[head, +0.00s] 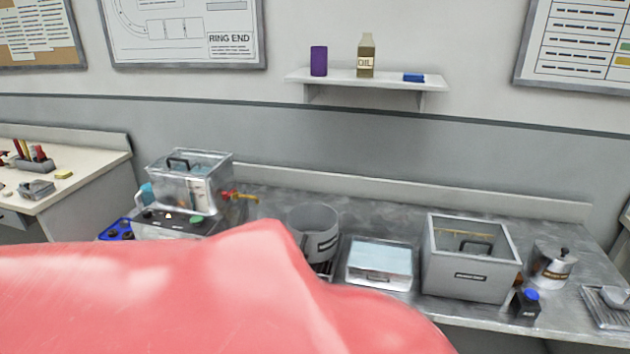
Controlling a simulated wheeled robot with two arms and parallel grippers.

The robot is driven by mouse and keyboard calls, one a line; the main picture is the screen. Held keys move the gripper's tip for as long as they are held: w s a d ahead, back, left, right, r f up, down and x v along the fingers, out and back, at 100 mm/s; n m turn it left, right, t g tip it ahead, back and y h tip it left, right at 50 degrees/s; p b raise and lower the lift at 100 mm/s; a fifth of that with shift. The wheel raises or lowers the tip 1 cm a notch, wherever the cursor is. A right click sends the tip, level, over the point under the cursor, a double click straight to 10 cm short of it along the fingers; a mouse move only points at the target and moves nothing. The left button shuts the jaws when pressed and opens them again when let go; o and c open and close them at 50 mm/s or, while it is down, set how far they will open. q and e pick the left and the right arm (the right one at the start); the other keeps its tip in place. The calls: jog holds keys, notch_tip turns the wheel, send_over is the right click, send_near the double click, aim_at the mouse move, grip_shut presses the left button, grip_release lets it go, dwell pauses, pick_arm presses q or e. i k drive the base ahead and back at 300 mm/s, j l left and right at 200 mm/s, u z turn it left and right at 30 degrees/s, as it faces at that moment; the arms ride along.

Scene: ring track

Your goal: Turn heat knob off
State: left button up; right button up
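A clear-lidded machine (190,175) with a black handle stands at the left end of the grey bench. Its front control panel (172,220) has small dark knobs or buttons and a green button (197,219). I cannot tell which of them is the heat knob or how it is set. A blue unit (117,230) with dark round parts sits just left of the panel. Neither of my grippers shows in the head view. A large pink-red surface (180,300) fills the lower left and hides the bench front there.
Along the bench stand a grey pot (314,228), a glass-topped box (380,264), an open grey bin (468,275), a metal canister (551,265) and a blue-capped black bottle (526,303). A wall shelf (390,82) holds an oil bottle (366,55). A side table (85,170) is left.

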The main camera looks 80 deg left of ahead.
aim_at(147, 214)
jog(key=u, duration=3.6)
jog(key=i+j+z, duration=0.1)
jog(key=j, duration=0.3)
jog(key=i+j, duration=0.2)
jog(key=j, duration=0.2)
jog(key=i+j+z, duration=0.15)
jog(key=j, duration=0.25)
jog(key=i+j, duration=0.15)
jog(key=j, duration=0.25)
jog(key=i+j+z, duration=0.15)
jog(key=j, duration=0.25)
